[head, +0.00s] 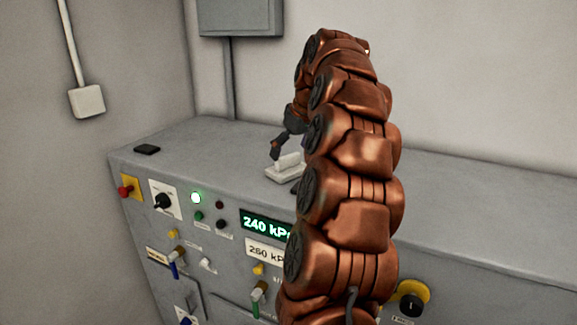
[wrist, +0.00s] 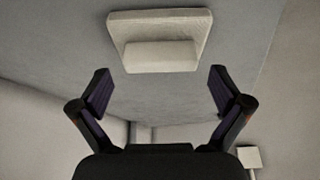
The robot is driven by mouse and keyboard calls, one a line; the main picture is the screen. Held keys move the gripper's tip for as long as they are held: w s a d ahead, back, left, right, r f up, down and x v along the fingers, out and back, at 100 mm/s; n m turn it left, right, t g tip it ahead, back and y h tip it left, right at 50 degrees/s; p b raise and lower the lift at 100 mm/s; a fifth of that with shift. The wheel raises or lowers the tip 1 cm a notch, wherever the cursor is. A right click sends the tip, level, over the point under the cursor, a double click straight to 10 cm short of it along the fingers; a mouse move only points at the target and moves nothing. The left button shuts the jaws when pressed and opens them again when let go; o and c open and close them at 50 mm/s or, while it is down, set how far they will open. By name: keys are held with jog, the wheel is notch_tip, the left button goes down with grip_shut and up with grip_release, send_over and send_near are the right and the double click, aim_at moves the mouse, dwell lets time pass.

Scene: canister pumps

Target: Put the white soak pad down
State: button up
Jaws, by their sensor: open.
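The white soak pad (head: 284,172) lies on the flat grey top of the console, a pale square base with a raised block on it. In the wrist view the pad (wrist: 160,22) shows whole, just beyond my fingertips and between their lines. My gripper (wrist: 160,82) is open, with its two dark fingers wide apart and nothing between them. In the head view one dark finger of my gripper (head: 277,146) shows just above the pad. My copper arm hides the rest of the gripper and the right side of the pad.
The console top (head: 215,143) has free room left of the pad. A small black item (head: 147,149) lies near its left edge. The front panel carries switches, a red button (head: 125,191) and a display (head: 266,224) reading 240 kPa. A grey wall box (head: 240,15) hangs behind.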

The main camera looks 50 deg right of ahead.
jog(key=shift+p+x, duration=0.45)
jog(key=shift+x, duration=0.9)
jog(key=c, duration=1.1)
jog(key=shift+r, duration=0.15)
jog(key=shift+w+r+b, duration=0.1)
jog(key=shift+r+b, duration=0.8)
jog(key=shift+r, duration=0.6)
jog(key=s+a+b, duration=0.1)
jog(key=s+a, duration=0.2)
jog(key=s, duration=0.1)
jog(key=s+a+r+b, duration=0.1)
jog(key=s+a+b, duration=0.1)
jog(key=s+a, duration=0.1)
jog(key=s+a+b, duration=0.2)
jog(key=s+a, duration=0.2)
jog(key=s, duration=0.1)
jog(key=shift+s+a+r, duration=0.1)
jog(key=shift+s+r, duration=0.15)
jog(key=shift+r, duration=0.05)
